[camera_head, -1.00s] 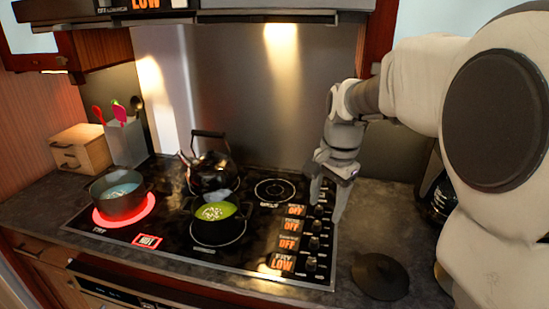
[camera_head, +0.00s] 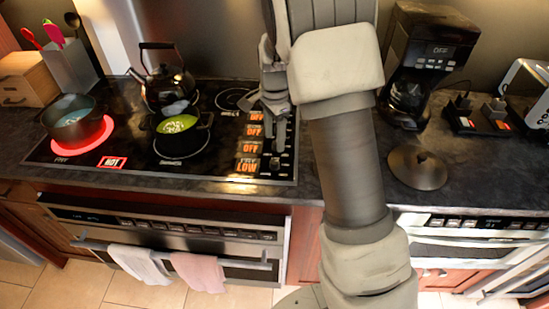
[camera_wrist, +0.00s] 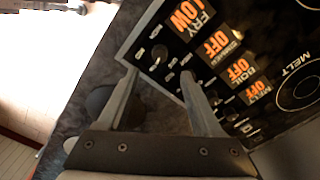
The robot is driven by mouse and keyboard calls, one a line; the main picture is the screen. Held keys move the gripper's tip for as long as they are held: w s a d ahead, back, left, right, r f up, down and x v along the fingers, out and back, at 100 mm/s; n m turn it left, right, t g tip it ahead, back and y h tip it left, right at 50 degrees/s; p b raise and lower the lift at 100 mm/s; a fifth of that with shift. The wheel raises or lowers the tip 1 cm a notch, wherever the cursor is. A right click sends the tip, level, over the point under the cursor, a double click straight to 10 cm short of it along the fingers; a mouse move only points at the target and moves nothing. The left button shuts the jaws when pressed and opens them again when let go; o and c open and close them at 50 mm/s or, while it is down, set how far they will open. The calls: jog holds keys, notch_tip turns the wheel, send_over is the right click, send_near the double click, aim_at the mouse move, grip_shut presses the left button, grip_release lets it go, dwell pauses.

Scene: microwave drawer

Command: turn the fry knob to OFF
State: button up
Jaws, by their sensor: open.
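The fry display reads LOW in orange on the stove's right control strip, and the fry knob (camera_head: 275,163) is the front one, beside it. In the wrist view the fry knob (camera_wrist: 158,53) shows as a dark round knob near the LOW label, just beyond the fingertips. My gripper (camera_head: 275,112) hangs above the rear part of the knob column in the head view. In the wrist view my gripper (camera_wrist: 158,76) has its two fingers spread, with nothing held between them. I see no contact with the fry knob. The other three displays read OFF.
A pot (camera_head: 77,122) sits on the glowing front-left burner, with a lit HOT sign (camera_head: 112,162) nearby. A second pot (camera_head: 181,137) and a kettle (camera_head: 165,80) stand on the cooktop. A dark lid (camera_head: 417,167) and a coffee maker (camera_head: 420,65) are to the right.

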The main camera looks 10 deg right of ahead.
aim_at(274, 161)
notch_tip(274, 161, down, 9)
dwell(0.3)
grip_shut()
dwell(0.3)
